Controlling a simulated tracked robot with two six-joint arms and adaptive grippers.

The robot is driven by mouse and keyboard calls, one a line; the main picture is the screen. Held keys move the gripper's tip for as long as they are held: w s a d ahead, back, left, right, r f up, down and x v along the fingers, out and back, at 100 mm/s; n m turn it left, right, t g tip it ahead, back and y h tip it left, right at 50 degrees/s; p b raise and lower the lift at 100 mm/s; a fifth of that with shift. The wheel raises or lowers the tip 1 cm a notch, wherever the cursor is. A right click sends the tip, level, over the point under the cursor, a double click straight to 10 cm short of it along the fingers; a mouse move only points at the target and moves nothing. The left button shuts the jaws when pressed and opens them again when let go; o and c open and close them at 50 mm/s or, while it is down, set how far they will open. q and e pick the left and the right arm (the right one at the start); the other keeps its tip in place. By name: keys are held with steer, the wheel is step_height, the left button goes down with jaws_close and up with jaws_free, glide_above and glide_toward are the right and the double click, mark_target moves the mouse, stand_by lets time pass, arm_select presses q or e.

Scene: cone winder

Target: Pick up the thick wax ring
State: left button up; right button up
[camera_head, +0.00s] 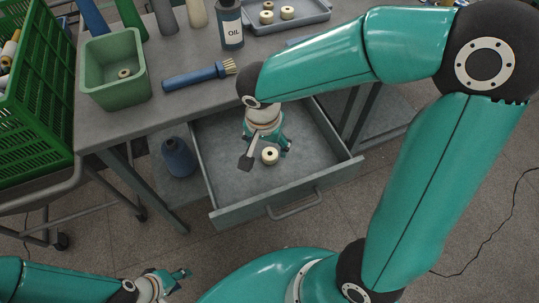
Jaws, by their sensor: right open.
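A cream wax ring (270,156) with a dark centre hole lies on the floor of the open grey drawer (313,170); it looks fairly thick. My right gripper (266,154) reaches down into the drawer from above. Its fingers are spread, one on the left of the ring and one on the right, and I see no clear contact with it. My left gripper (179,279) is low at the bottom left, away from the drawer; its finger opening is too small to judge.
Three more rings sit on a grey tray (318,17), and one lies in a green bin (112,97). A blue brush (193,77) and an oil bottle (230,28) are on the bench (165,108). A green crate (40,85) stands left. The drawer walls surround my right gripper.

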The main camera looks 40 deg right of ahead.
mark_target(270, 153)
steer(key=shift+w+d+f, duration=0.1)
steer(key=shift+d+f, duration=0.1)
steer(key=shift+f, duration=0.7)
steer(key=shift+w+d+f, duration=0.1)
steer(key=shift+d+f, duration=0.1)
steer(key=shift+f, duration=0.7)
steer(key=shift+w+d+f, duration=0.1)
steer(key=shift+d+f, duration=0.1)
steer(key=shift+f, duration=0.7)
steer(key=c, duration=1)
steer(key=shift+r, duration=0.1)
steer(key=shift+c, duration=0.2)
